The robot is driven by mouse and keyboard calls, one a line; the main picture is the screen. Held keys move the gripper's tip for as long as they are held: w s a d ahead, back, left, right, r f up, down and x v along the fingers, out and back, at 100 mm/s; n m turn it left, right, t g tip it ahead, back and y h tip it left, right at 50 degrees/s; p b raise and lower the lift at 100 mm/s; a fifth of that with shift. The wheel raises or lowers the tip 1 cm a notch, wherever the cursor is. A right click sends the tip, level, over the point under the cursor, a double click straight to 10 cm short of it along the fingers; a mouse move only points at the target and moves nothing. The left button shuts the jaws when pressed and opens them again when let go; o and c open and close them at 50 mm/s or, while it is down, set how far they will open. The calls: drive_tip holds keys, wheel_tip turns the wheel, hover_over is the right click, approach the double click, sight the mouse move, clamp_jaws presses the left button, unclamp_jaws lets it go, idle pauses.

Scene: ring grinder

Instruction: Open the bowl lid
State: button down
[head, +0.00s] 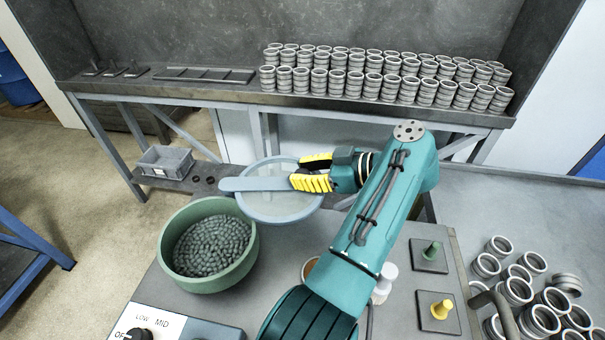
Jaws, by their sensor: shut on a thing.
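The bowl lid (275,207) is a pale, translucent disc with a blue rim and a long flat grey-blue bar across it. My gripper (294,182), with yellow and black fingers, is shut on the right part of this bar. The lid is beside the green bowl (248,262), behind and to its right in the picture, and does not cover it. The bowl's top is open, and it is full of small dark grey pellets (212,246). The exact gap between lid and bowl rim is hard to tell.
A control panel (165,322) with a knob is in front. Green (431,251) and yellow (441,308) pegs stand on plates at right. Many stacked rings (385,78) line the back bench; loose rings (530,290) lie at far right. A small grey bin (165,161) sits behind the bowl.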

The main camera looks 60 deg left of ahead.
drive_tip(key=shift+f, duration=0.3)
drive_tip(key=c, duration=0.8)
unclamp_jaws()
drive_tip(key=shift+d, duration=0.1)
drive_tip(key=shift+o, duration=0.2)
drive_tip(key=shift+r, duration=0.15)
wheel_tip(320, 180, up, 10)
